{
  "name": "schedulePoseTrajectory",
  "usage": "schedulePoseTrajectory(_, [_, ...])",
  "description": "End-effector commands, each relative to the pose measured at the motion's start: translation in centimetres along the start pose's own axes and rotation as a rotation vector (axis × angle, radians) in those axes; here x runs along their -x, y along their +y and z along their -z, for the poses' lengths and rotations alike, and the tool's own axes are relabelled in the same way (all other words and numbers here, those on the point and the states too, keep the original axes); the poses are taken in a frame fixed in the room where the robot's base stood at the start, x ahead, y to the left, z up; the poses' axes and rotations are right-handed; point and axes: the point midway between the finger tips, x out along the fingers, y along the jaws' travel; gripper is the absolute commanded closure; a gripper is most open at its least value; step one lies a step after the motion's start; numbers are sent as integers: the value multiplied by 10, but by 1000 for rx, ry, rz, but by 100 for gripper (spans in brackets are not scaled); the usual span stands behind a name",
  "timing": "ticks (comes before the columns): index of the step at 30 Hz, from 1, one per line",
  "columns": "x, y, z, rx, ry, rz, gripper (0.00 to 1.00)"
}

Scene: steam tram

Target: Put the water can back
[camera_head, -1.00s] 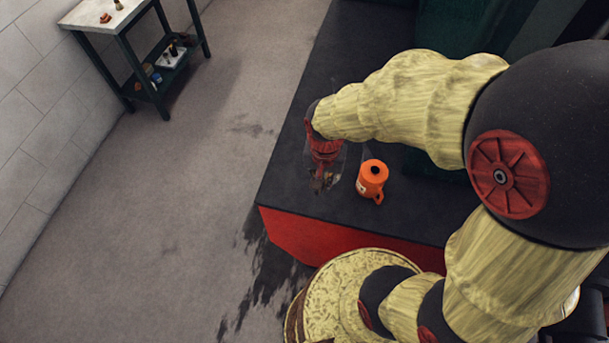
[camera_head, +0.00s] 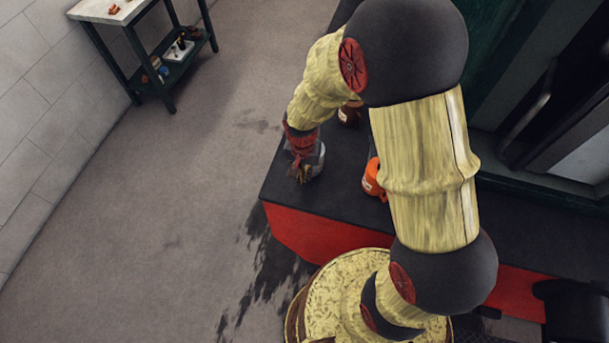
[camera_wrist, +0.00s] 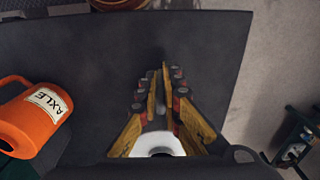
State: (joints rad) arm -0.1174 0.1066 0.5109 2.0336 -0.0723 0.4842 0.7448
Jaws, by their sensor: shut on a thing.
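My gripper (camera_head: 302,172) is low over the dark deck near its left edge, with its fingers pointing down. It is shut on a pale grey can (camera_head: 317,160), taken to be the water can, which shows partly behind the fingers. In the wrist view a white rounded part (camera_wrist: 158,144) of it shows between the yellow finger pads. Its label and most of its body are hidden. I cannot tell whether its base touches the deck. An orange can (camera_head: 371,178) stands to the right, partly behind my arm; in the wrist view it (camera_wrist: 30,115) is labelled AXLE.
The dark deck (camera_head: 335,205) has a red front side (camera_head: 320,237). A brown-orange vessel (camera_head: 350,113) stands farther back on it. A side table (camera_head: 110,10) with a lower shelf stands at the upper left. The floor (camera_head: 160,200) between is clear.

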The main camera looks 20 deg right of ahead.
Motion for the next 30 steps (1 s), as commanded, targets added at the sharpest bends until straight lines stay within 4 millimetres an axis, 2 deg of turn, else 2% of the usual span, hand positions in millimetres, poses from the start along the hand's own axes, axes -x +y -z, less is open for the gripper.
schedulePoseTrajectory(9, [-4, -1, 1, 0, 3, 2, 100])
schedulePoseTrajectory(10, [-5, 0, 0, 0, 2, 1, 93])
schedulePoseTrajectory(19, [-4, 0, 0, 0, 2, 1, 76])
schedulePoseTrajectory(30, [0, -1, 1, 0, 3, 2, 75])
